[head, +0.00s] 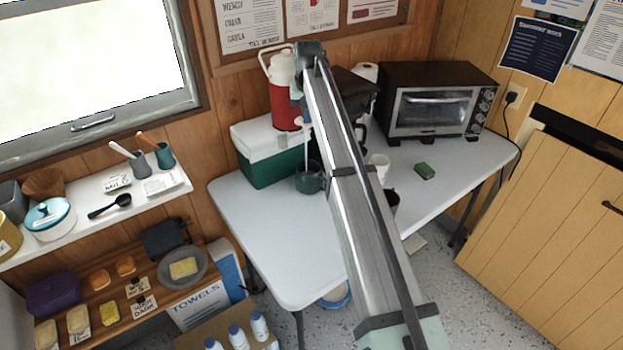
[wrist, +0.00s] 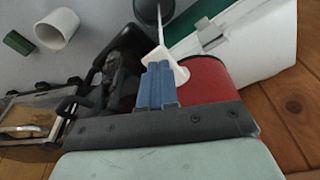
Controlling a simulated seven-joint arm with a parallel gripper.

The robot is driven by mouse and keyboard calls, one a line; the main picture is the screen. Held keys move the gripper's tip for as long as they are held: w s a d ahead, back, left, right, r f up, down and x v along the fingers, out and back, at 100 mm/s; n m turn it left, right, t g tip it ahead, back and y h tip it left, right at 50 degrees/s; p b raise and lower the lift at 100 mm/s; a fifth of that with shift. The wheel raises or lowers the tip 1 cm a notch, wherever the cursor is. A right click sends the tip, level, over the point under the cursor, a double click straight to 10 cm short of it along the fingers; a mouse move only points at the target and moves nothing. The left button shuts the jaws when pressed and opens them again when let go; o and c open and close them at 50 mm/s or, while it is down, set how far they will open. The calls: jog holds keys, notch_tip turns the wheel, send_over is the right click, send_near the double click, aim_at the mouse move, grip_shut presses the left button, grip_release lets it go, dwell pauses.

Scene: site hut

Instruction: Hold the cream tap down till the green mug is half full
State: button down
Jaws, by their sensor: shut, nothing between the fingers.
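A red drinks jug (head: 285,92) with a white lid stands on a green cooler box; its red side also shows in the wrist view (wrist: 207,82). Its cream tap (wrist: 180,72) is beside and partly behind my blue fingertips. My gripper (wrist: 156,72) is shut with nothing in it, its fingers against or very near the tap. In the head view my gripper (head: 305,114) is in front of the jug. A thin pale stream runs from the tap to the dark green mug (head: 308,181), also at the wrist view's top edge (wrist: 150,12). The level inside the mug cannot be made out.
The green cooler box (head: 268,168) has a white lid. A black coffee maker (wrist: 118,70) stands close beside my gripper. A white cup (head: 379,164), a small green block (head: 425,171) and a toaster oven (head: 437,103) are to the right. The table's front left is clear.

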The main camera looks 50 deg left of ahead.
jog(key=shift+r, duration=0.1)
jog(key=shift+w+a+v, duration=0.1)
jog(key=shift+a+v, duration=0.1)
jog(key=shift+v, duration=1)
jog(key=shift+w+a+v, duration=0.15)
jog(key=shift+a+v, duration=0.05)
jog(key=shift+v, duration=1)
jog(key=shift+r, duration=0.1)
